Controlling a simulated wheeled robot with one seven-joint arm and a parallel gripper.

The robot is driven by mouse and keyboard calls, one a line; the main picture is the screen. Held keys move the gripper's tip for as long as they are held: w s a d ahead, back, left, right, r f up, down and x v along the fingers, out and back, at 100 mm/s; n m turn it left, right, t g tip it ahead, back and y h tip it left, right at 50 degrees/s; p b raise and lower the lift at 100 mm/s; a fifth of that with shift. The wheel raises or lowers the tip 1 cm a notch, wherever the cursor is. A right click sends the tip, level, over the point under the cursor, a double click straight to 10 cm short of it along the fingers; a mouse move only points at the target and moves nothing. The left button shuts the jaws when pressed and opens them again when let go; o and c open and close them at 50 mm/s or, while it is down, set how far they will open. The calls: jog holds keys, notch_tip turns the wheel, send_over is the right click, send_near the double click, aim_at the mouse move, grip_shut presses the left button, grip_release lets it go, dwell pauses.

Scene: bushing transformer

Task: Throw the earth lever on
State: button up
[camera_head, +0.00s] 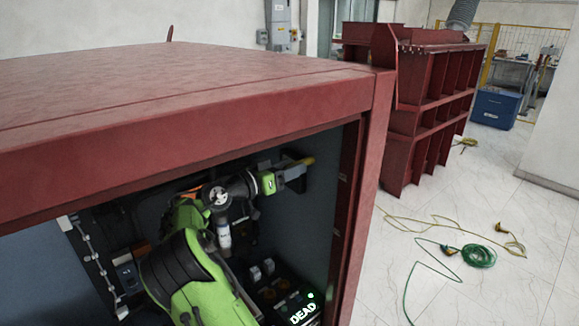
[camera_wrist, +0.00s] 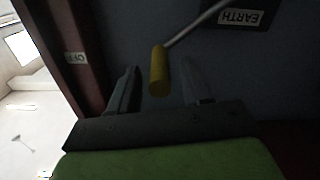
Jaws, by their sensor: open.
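The earth lever is a thin grey rod with a yellow cylindrical handle (camera_wrist: 159,72). In the wrist view the handle lies between the two fingers of my gripper (camera_wrist: 160,68), with a visible gap on each side. The rod runs up and right towards a plate marked EARTH (camera_wrist: 240,17), which appears upside down. In the head view my gripper (camera_head: 297,171) is inside the red cabinet near its right side, and the yellow handle (camera_head: 307,161) shows at its fingertips. My gripper is open and holds nothing.
The red cabinet frame (camera_head: 376,150) borders the opening on the right and top. A lit DEAD indicator (camera_head: 304,312) sits low in the cabinet. Cables (camera_head: 478,255) lie on the floor outside.

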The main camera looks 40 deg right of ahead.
grip_shut()
dwell(0.3)
jog(key=shift+d+f, duration=0.1)
